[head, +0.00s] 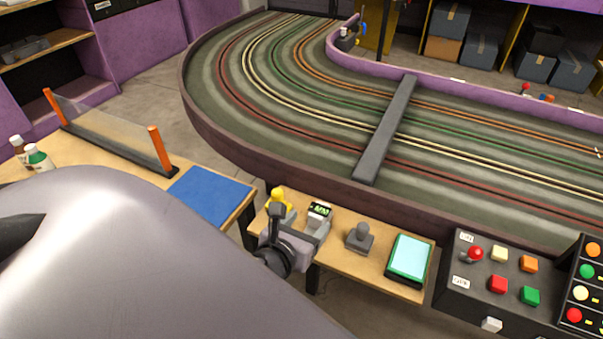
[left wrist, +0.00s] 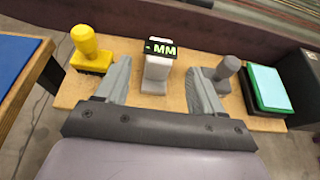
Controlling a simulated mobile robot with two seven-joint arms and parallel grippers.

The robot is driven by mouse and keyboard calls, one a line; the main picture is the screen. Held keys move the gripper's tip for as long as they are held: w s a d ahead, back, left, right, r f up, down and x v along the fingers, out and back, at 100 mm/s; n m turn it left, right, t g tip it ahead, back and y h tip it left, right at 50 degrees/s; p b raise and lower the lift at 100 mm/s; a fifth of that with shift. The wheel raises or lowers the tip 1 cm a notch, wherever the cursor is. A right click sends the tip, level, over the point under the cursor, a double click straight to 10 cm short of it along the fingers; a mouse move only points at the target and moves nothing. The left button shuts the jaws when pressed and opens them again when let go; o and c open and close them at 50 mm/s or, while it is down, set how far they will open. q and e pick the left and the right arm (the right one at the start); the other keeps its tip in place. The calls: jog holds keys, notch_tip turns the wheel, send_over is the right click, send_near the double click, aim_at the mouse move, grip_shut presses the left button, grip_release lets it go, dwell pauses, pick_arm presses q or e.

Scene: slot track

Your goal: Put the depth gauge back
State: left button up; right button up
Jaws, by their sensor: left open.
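The depth gauge, a pale grey block with a black display reading green "MM" (left wrist: 157,72), stands upright on a small wooden shelf; its display also shows in the head view (head: 320,209). My left gripper (left wrist: 160,82) is open, with one finger on each side of the gauge in the left wrist view. I cannot tell whether either finger touches it. In the head view the left gripper (head: 300,224) is over the shelf at the gauge, partly covering it. My right gripper is not in view.
On the shelf (head: 340,256), a yellow knobbed piece (left wrist: 90,52) stands left of the gauge. A grey knobbed piece (head: 359,238) and a teal-topped pad (head: 409,258) stand right. A button box (head: 480,310) is farther right, a blue mat (head: 208,196) left, the track wall behind.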

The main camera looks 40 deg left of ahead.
pick_arm(q)
jog(key=shift+v, duration=0.85)
jog(key=s+d+f+n+g+h, duration=0.1)
jog(key=f+n, duration=0.3)
jog(key=n, duration=0.6)
jog(key=s+d+f+n+h, duration=0.2)
jog(key=s+d+f+n, duration=0.1)
jog(key=n, duration=0.7)
jog(key=s+d+f+n+g+h, duration=0.1)
jog(key=s+d+f+n+h, duration=0.1)
jog(key=n, duration=0.9)
notch_tip(320, 180, down, 3)
jog(key=shift+s+d+f+g, duration=0.15)
jog(key=shift+s+d+g, duration=0.25)
jog(key=shift+s, duration=0.7)
jog(key=shift+d, duration=0.1)
notch_tip(320, 180, up, 4)
jog(key=p, duration=0.4)
jog(key=shift+f, duration=0.1)
